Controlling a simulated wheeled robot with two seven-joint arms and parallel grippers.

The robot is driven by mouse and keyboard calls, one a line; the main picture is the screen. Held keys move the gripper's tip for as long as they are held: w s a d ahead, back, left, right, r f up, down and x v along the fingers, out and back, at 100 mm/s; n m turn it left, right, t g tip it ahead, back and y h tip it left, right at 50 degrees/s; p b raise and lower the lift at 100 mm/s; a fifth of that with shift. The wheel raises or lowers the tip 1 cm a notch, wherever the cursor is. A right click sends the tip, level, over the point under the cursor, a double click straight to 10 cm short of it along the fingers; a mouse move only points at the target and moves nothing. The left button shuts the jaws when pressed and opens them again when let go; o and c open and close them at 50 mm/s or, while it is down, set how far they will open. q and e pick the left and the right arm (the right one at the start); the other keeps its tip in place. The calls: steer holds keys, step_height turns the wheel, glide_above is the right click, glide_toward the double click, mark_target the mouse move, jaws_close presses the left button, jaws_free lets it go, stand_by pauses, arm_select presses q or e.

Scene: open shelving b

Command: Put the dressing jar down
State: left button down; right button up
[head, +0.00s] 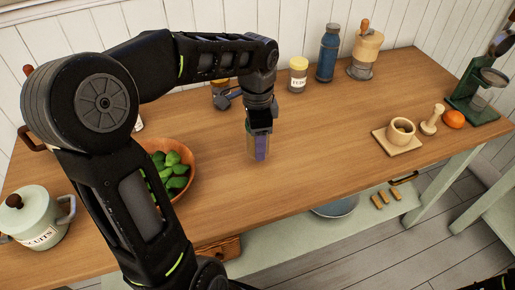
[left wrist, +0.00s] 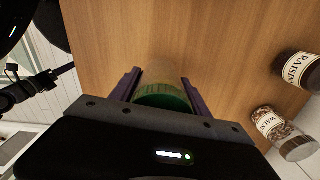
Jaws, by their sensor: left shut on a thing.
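The dressing jar (left wrist: 162,97) shows in the left wrist view as a jar with a green top between my left gripper's two purple fingers (left wrist: 155,90). In the head view the jar (head: 250,146) is largely hidden behind my left gripper (head: 261,150), which points down over the middle of the wooden table (head: 320,150). The gripper is shut on the jar. The jar is at or just above the tabletop; I cannot tell whether it touches.
A raisin jar (left wrist: 299,70) and a walnut jar (left wrist: 285,133) stand near the gripper. A bowl of greens (head: 185,192) is left. The table's middle right is clear.

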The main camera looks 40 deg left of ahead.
arm_select(q)
steer(key=shift+f, duration=1.6)
steer(key=shift+f, duration=0.1)
steer(key=c, duration=0.5)
jaws_free()
step_height(320, 180, up, 12)
steer(key=shift+r+p, duration=0.1)
steer(key=shift+p, duration=0.35)
